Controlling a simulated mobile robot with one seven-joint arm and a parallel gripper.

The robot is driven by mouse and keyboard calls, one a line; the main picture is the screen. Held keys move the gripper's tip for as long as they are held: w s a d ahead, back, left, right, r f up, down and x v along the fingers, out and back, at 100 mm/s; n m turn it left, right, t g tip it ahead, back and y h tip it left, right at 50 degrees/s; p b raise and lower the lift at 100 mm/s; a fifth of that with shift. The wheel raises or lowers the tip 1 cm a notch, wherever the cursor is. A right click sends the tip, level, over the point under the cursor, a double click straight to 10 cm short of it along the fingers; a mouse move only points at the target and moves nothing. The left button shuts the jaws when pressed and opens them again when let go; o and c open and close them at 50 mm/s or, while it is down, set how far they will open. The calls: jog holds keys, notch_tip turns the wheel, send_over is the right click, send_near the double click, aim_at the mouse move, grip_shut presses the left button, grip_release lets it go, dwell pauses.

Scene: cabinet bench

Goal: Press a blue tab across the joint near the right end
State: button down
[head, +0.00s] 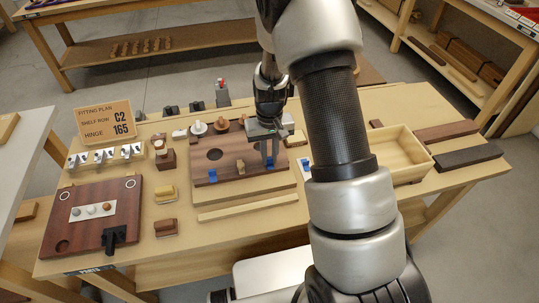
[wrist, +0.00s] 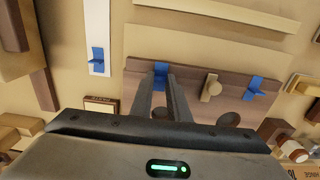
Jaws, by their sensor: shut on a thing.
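My gripper (head: 270,159) is shut on a blue tab, which shows between its fingertips in the wrist view (wrist: 160,70). The tab is at the front edge of the dark brown panel (head: 198,163), near its right end in the head view. Whether it is pressed flat there, I cannot tell. Another blue tab (head: 212,175) sits on the same front edge near the left end. A tan wooden knob (head: 240,167) stands between them. A third blue tab (wrist: 97,55) is on a white strip (wrist: 97,20) beside the panel. The fingers hide part of the joint.
A pale wooden strip (head: 247,206) lies in front of the panel. An open wooden box (head: 427,155) stands to the right. A dark red-brown board (head: 80,210) with a black handle is at the left. A fitting plan sign (head: 106,121) stands at the back left.

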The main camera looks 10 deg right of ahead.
jog(key=shift+s+f+b, duration=0.1)
jog(key=shift+f+b, duration=0.3)
jog(key=shift+f, duration=0.05)
dwell(1.5)
dwell(0.3)
jog(key=c, duration=1.2)
grip_release()
jog(key=shift+r, duration=0.1)
jog(key=shift+r, duration=0.1)
jog(key=shift+r+p, duration=2.35)
jog(key=shift+r, duration=1.35)
